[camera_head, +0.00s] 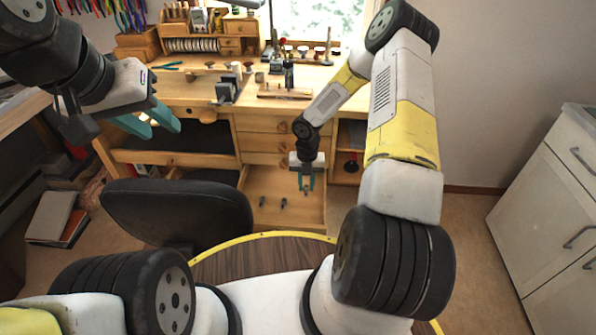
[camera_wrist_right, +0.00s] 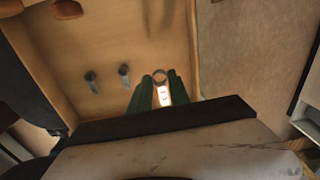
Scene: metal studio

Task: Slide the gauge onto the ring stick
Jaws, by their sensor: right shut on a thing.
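My right gripper (camera_head: 306,184) is over the open drawer in the head view. In the right wrist view its green fingers (camera_wrist_right: 161,98) are shut on the gauge (camera_wrist_right: 160,75), a small thing with a round ring at its end and a pale marked face between the fingers. In the head view the gauge is too small to make out clearly. My left gripper (camera_head: 152,121) is open and empty at the upper left, in front of the workbench.
The open drawer (camera_head: 310,214) holds two small dark pieces, one left (camera_head: 262,201) and one right (camera_head: 284,203). The wooden workbench (camera_head: 190,92) carries a small vise (camera_head: 226,91) and several tools. A dark chair (camera_head: 180,212) stands left of the drawer. A white cabinet (camera_head: 545,200) is at right.

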